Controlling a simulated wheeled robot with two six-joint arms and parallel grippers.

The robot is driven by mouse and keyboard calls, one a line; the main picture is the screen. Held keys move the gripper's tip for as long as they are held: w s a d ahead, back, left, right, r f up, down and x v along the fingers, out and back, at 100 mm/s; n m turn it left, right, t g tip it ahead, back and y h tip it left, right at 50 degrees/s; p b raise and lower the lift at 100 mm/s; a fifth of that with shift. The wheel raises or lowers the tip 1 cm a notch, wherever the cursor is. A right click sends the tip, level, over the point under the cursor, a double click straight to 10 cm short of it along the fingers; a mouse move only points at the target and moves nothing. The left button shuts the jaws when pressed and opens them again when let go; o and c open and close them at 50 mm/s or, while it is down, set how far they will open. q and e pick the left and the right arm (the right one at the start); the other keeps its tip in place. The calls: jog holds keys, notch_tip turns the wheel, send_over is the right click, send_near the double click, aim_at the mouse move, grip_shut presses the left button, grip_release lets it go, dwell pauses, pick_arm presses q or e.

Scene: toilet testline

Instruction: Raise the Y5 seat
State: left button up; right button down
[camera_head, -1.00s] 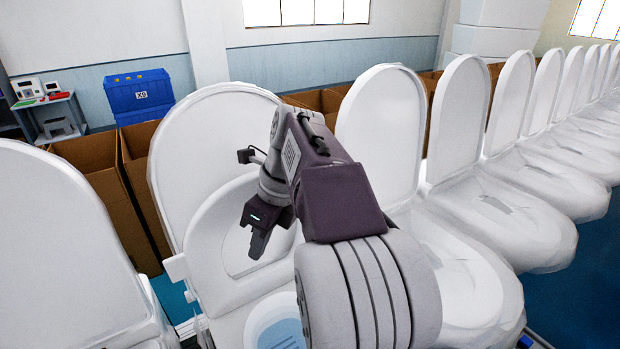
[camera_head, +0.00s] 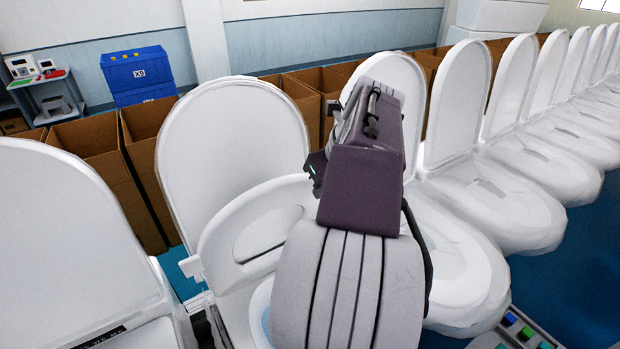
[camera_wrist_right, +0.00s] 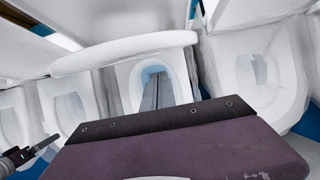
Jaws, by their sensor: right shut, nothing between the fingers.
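The toilet in front of me has its lid (camera_head: 228,135) standing up. Its white seat ring (camera_head: 215,245) is tilted up off the bowl, leaning between lid and bowl; no Y5 label is readable. In the right wrist view the seat (camera_wrist_right: 125,52) shows almost edge-on above the bowl (camera_wrist_right: 125,85). My right gripper (camera_wrist_right: 157,78) is shut and empty, its fingers over the bowl opening on the near side of the seat. In the head view my right arm hides those fingers, and contact with the seat cannot be told. My left gripper is out of view.
Another toilet with a raised lid (camera_head: 70,230) stands close on the left. A row of toilets (camera_head: 490,190) runs off to the right. Cardboard boxes (camera_head: 145,165) and a blue crate (camera_head: 137,74) stand behind.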

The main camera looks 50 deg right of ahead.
aim_at(308, 182)
jog(key=shift+w+d+f+p, duration=0.1)
jog(key=shift+w+d+p, duration=0.25)
jog(key=shift+w, duration=0.4)
jog(key=shift+w+d+f+p, duration=0.15)
jog(key=shift+w+p, duration=0.25)
jog(key=shift+w, duration=0.35)
jog(key=shift+w+d+f+p, duration=0.1)
jog(key=shift+w+d+p, duration=0.1)
jog(key=shift+w+p, duration=0.4)
jog(key=shift+w, duration=0.15)
